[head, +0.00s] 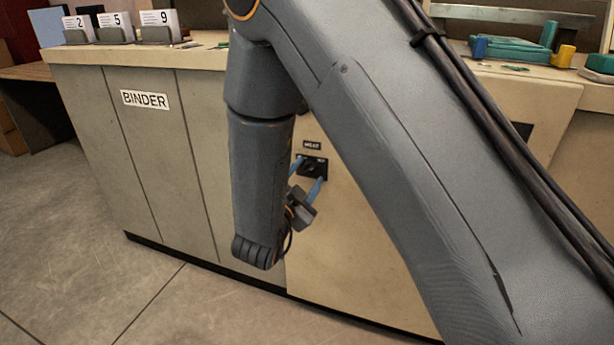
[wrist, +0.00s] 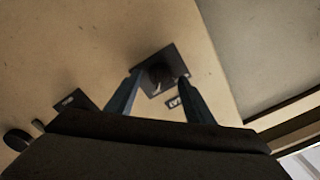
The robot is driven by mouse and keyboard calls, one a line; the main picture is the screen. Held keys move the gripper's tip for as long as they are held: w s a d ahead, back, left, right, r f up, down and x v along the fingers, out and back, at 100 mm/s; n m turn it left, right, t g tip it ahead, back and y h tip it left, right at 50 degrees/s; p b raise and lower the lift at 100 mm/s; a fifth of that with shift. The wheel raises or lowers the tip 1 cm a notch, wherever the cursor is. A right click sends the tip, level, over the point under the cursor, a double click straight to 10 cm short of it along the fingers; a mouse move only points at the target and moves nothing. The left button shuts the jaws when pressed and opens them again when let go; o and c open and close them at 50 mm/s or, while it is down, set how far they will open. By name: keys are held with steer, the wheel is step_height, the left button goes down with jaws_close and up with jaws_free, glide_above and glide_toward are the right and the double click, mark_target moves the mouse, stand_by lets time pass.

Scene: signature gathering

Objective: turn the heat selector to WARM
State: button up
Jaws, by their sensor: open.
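The heat selector is a small black plate (head: 312,173) on the beige cabinet front, under a label that appears to read HEAT (head: 311,145). In the wrist view its dark round knob (wrist: 160,72) stands on the square plate (wrist: 175,60). My gripper (head: 311,168) is open, with its two blue fingers reaching toward the plate. In the wrist view the fingers of my gripper (wrist: 160,77) lie on either side of the knob; I cannot tell whether they touch it. A small pale mark shows near the knob, but its setting and the plate lettering are unreadable.
A cabinet panel labelled BINDER (head: 145,99) is left of my arm. Number cards (head: 115,27) and a green tool (head: 520,52) are on the counter above. In the wrist view, another dark plate (wrist: 73,101) and a round black part (wrist: 17,139) sit left. The floor is clear.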

steer(key=shift+w+d, duration=0.1)
steer(key=shift+w, duration=0.15)
steer(key=c, duration=1)
